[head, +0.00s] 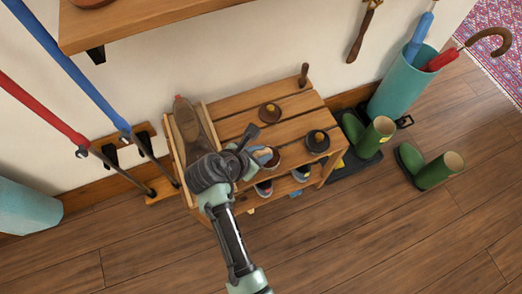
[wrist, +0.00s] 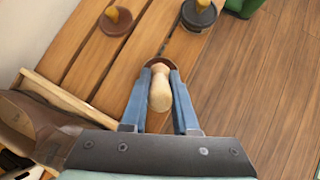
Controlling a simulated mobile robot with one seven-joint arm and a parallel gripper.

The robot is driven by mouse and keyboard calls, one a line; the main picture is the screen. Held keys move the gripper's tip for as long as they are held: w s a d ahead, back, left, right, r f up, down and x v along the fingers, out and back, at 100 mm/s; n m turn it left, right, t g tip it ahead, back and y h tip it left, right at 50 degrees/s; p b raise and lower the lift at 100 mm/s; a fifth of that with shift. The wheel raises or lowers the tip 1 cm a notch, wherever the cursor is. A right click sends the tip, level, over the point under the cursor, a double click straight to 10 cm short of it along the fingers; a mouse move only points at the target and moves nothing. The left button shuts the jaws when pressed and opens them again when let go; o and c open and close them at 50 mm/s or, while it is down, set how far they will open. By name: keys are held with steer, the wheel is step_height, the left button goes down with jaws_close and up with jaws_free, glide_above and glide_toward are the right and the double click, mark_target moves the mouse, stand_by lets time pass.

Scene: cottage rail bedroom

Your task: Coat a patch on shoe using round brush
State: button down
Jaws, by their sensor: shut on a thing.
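The brown shoe (head: 186,125) lies in a shallow wooden-edged spot at the left end of the slatted bench; part of it also shows at the left of the wrist view (wrist: 28,112). My gripper (head: 264,158) is over the front of the bench, right of the shoe. In the wrist view its blue fingers (wrist: 160,72) are shut on the pale wooden handle of the round brush (wrist: 160,95). A dark brown round rim shows at the far end of the handle; I cannot tell if it is the brush head or a tin.
A brown disc (head: 270,113) and a black disc (head: 316,141), each with a yellowish knob, sit on the bench (head: 240,124). Shoes stand on its lower shelf. Green boots (head: 440,170) and an umbrella stand (head: 402,88) are at right. A shelf (head: 140,22) overhangs upper left.

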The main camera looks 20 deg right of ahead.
steer(key=shift+f, duration=0.65)
stand_by(0.5)
steer(key=shift+s+f, duration=0.15)
steer(key=shift+f, duration=0.1)
stand_by(2.2)
steer(key=shift+p, duration=0.3)
step_height(320, 180, up, 8)
steer(key=p, duration=0.9)
steer(key=shift+f, duration=0.25)
steer(key=shift+w, duration=0.2)
steer(key=a+r+n+t+y+p, duration=0.15)
steer(key=a+r+n, duration=0.35)
steer(key=r, duration=0.5)
steer(key=a+r+n+t+y+p, duration=0.1)
steer(key=a+r+n+t+y, duration=0.2)
steer(key=a+r, duration=0.55)
steer(key=s+d+r+n+y+p, duration=0.2)
steer(key=s+r+n+p, duration=0.2)
steer(key=p, duration=1.3)
step_height(320, 180, up, 4)
steer(key=shift+s+f, duration=0.1)
steer(key=shift+s, duration=0.85)
